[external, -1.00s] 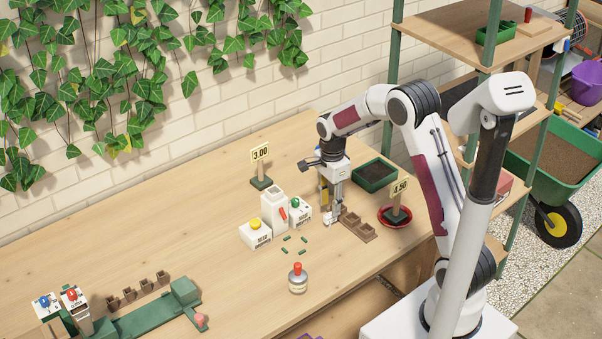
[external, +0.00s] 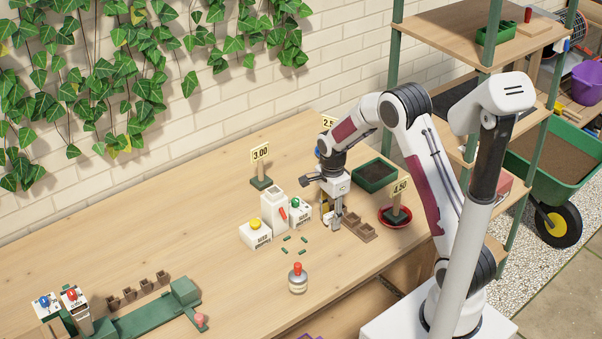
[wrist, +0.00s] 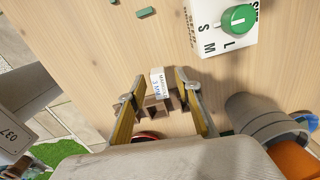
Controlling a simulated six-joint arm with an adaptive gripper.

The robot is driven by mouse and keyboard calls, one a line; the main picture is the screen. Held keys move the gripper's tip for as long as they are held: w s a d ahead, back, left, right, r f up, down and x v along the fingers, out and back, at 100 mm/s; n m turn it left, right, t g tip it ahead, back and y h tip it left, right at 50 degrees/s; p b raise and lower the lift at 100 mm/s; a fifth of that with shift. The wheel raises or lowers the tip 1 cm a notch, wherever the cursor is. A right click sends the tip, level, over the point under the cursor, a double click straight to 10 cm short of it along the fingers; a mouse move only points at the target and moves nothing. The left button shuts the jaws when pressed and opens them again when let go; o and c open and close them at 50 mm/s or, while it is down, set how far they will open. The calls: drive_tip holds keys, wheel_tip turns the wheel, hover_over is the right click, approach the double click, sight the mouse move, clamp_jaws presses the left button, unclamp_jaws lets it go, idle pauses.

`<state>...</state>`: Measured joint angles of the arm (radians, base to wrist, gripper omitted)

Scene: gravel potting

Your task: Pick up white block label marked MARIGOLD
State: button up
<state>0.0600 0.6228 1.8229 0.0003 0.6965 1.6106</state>
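A small white block label (wrist: 158,82) with dark lettering stands between my gripper's fingers in the wrist view. The lettering looks like MARIGOLD with a size below, but it is too small to read surely. My gripper (wrist: 159,76) is open, with one yellow-sided finger on each side of the block and a visible gap on both sides. In the external view my gripper (external: 332,224) points down near the bench top, and the block is hidden or too small to make out there.
Brown pots (external: 360,228) stand close to the right of my gripper. A white dispenser with a green knob (external: 299,212) is close on its left. A red saucer (external: 382,222) and a green soil tray (external: 375,175) lie beyond. Small green pieces (external: 287,238) lie on the bench.

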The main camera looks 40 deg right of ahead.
sight(331, 214)
drive_tip(key=shift+f, duration=0.2)
idle(0.3)
clamp_jaws()
drive_tip(key=shift+r, duration=0.1)
drive_tip(key=shift+r, duration=4.95)
